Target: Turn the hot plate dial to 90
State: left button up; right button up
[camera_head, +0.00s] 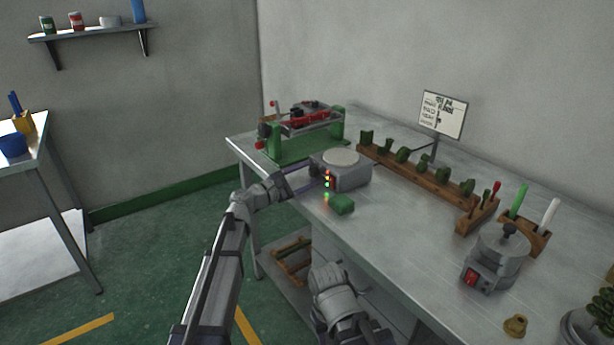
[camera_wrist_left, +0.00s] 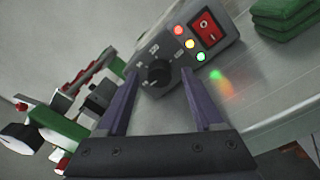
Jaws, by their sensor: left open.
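The hot plate (camera_head: 350,177) is a grey box with a round pale top on the bench. In the left wrist view its front face (camera_wrist_left: 221,38) shows a black dial (camera_wrist_left: 157,73), a red rocker switch (camera_wrist_left: 207,27) and red, yellow and green lit lamps. My left gripper (camera_head: 311,177) is at the front of the hot plate, its purple fingers pointing at it. In the left wrist view the open fingers (camera_wrist_left: 161,75) are on either side of the dial; I cannot tell whether they touch it. My right gripper is out of view.
A green-framed device (camera_head: 300,140) stands behind-left. A wooden rack (camera_head: 415,175) with green pieces runs along the back. The bench middle is clear.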

pick_arm(q)
grip_shut()
dwell(0.4)
jog(key=shift+m, duration=0.4)
jog(key=m, duration=0.5)
jog(key=shift+f+b, duration=0.1)
jog(key=shift+b, duration=0.3)
jog(key=shift+m+h, duration=0.4)
jog(key=shift+m, duration=2.1)
grip_release()
